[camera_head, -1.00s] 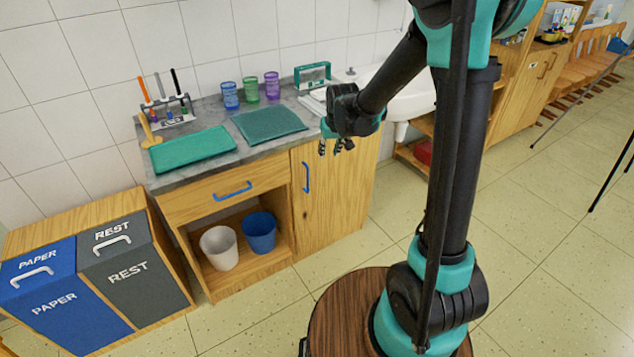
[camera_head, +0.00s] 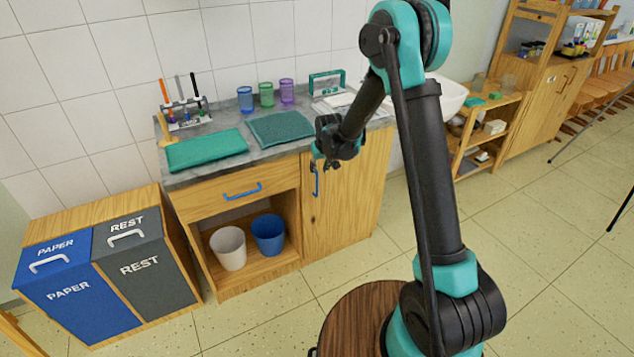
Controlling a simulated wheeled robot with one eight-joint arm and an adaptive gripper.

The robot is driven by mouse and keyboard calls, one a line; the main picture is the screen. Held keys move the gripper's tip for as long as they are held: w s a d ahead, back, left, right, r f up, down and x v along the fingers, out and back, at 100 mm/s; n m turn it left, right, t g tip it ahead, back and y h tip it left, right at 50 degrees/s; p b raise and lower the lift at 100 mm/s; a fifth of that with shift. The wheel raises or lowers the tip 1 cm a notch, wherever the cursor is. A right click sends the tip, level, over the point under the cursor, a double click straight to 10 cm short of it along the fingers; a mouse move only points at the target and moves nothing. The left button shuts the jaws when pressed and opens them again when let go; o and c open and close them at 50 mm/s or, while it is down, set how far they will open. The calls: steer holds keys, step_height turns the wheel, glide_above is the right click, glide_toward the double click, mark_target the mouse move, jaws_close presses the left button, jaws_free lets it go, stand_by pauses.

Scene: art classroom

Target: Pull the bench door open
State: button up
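The bench (camera_head: 291,167) has a wooden door (camera_head: 348,205) at its right end, which looks closed. The door's blue vertical handle (camera_head: 316,180) is near the door's left edge. My gripper (camera_head: 325,164) is in front of the top of the handle and covers its upper end. The fingers are small and dark here. I cannot tell whether they touch the handle or whether they are open or shut.
Left of the door are a drawer with a blue handle (camera_head: 243,192) and an open shelf with a white bin (camera_head: 228,248) and a blue bin (camera_head: 268,234). Paper and rest bins (camera_head: 145,263) stand at the left. The floor before the door (camera_head: 345,262) is clear.

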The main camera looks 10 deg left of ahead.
mark_target(317, 179)
steer(key=x, duration=1)
jaws_close()
stand_by(0.4)
